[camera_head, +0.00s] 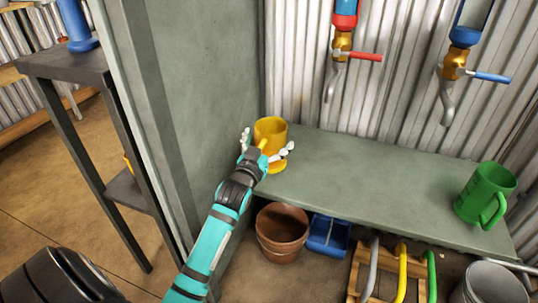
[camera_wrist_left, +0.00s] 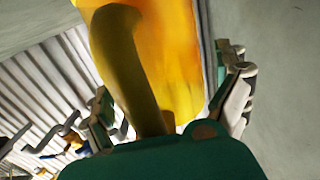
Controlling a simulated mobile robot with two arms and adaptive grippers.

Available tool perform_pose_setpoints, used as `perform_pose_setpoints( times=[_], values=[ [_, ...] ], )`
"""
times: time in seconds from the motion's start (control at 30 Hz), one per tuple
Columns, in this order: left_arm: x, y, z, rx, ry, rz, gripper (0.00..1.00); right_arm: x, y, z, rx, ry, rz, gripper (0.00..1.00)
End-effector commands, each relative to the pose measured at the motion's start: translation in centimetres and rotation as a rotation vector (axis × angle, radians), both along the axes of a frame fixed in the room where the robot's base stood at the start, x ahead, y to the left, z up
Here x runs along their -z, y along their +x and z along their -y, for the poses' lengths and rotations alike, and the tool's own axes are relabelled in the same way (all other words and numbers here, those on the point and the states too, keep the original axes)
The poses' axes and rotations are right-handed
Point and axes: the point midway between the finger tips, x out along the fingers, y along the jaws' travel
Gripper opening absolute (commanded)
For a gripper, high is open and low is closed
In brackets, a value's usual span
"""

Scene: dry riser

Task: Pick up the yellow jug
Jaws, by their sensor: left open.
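The yellow jug (camera_head: 270,133) stands upright at the left end of the grey-green shelf (camera_head: 365,190), close to the side panel. My left gripper (camera_head: 267,147) is open, with one finger on each side of the jug's lower part. In the left wrist view the jug (camera_wrist_left: 185,60) fills the middle and its handle (camera_wrist_left: 130,60) faces the gripper's palm. The fingers (camera_wrist_left: 168,100) stand on either side of it; I cannot tell whether they touch it. My right gripper is not in view.
A green jug (camera_head: 486,195) stands at the shelf's right end. Taps with a red lever (camera_head: 365,57) and a blue lever (camera_head: 490,77) hang above. Below are a terracotta pot (camera_head: 282,232) and a blue scoop-like object (camera_head: 328,236). The grey-green side panel (camera_head: 205,90) is close on the left.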

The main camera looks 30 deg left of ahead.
Motion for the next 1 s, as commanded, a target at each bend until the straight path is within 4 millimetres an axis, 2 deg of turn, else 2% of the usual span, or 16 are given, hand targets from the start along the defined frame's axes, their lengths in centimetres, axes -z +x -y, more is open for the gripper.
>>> perform_pose_setpoints(
  times=[0.2,0.23,0.63,1.0],
  values=[
    [-0.05,0.09,0.00,0.000,0.000,-0.001,1.00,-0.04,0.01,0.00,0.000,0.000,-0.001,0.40],
    [-0.05,0.08,0.00,0.000,0.000,0.000,0.97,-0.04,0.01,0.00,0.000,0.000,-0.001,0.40],
    [-0.03,0.06,0.01,0.000,0.000,-0.001,0.45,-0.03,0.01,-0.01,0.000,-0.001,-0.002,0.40],
    [-0.61,0.19,-0.02,0.001,-0.001,0.001,0.45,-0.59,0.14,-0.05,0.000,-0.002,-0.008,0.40]
  ],
)
